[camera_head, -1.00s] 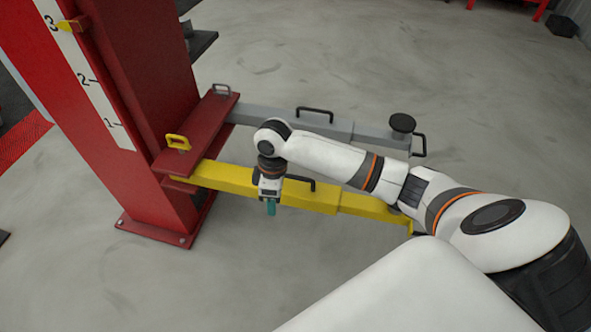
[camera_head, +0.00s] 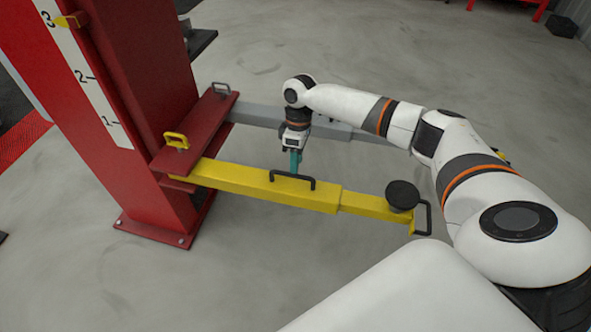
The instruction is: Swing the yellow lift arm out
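The yellow lift arm (camera_head: 240,183) reaches right from the bracket on the red post (camera_head: 150,100). It has a black handle (camera_head: 292,180) at mid-length, a round black pad (camera_head: 402,194) and a black end handle (camera_head: 424,218). My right gripper (camera_head: 294,166) points down just behind the yellow arm, near its black handle. Its teal fingertips show in part; the gap between them cannot be made out, nor whether it touches the arm. My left gripper is not in view.
A grey lift arm (camera_head: 255,116) runs behind the yellow one, its far end hidden by my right arm. A yellow loop handle (camera_head: 177,140) and a grey one (camera_head: 221,88) stand on the red bracket (camera_head: 196,130). The floor in front of the yellow arm is clear.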

